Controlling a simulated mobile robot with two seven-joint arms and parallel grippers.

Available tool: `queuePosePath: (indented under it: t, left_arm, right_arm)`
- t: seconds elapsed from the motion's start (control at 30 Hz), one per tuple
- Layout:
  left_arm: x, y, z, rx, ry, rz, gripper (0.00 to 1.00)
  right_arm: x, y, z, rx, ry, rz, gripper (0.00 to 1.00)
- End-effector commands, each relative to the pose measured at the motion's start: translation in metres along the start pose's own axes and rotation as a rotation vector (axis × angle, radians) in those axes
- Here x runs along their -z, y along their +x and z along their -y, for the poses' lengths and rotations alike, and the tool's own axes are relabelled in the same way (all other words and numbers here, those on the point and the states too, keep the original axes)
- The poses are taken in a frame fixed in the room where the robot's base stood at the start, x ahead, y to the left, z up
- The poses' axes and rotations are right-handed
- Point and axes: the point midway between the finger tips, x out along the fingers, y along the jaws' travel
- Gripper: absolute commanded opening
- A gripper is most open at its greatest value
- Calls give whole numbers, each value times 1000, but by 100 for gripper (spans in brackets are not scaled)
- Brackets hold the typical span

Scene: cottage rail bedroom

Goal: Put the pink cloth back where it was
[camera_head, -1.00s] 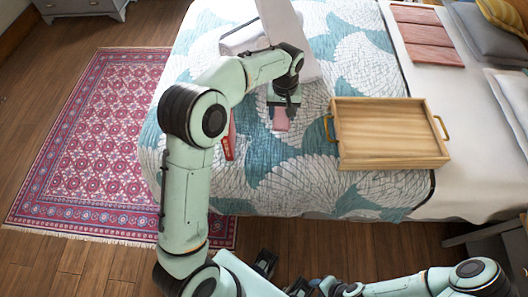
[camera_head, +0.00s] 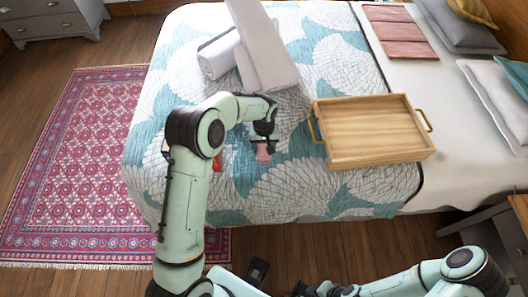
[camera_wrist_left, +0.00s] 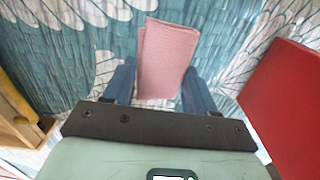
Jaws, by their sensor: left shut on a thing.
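The pink cloth (camera_head: 263,152) is a small folded piece held in my left gripper (camera_head: 264,146), over the patterned bed cover. In the left wrist view, the cloth (camera_wrist_left: 165,58) stands out between the two blue fingers of my left gripper (camera_wrist_left: 157,88), which are shut on it. I cannot tell whether its lower end touches the bed.
A wooden tray (camera_head: 372,150) with brass handles lies right of my left gripper. A red object (camera_wrist_left: 290,100) is close beside it, partly behind my arm in the head view. Pale towels (camera_head: 262,50) lie behind. Reddish folded cloths (camera_head: 400,32) lie at the far right.

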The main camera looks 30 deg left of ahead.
Motion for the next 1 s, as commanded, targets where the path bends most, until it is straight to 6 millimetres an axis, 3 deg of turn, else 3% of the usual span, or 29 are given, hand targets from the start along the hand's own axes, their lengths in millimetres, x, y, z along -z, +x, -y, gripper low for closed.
queuePosePath:
  t: [0.3,0.7,0.73,0.8,1.0]
  left_arm:
    - [-1,41,0,0,1,2,28]
    - [-1,47,0,0,0,1,28]
    - [-1,46,0,0,0,1,63]
    - [0,46,0,0,0,1,82]
    - [0,45,0,0,0,1,82]
  right_arm:
    - [0,1,0,0,0,0,43]
    - [-1,4,-2,-1,1,2,43]
    - [-1,4,-2,-1,1,2,43]
    - [-1,4,-2,-1,0,2,43]
    - [0,3,-1,0,0,1,43]
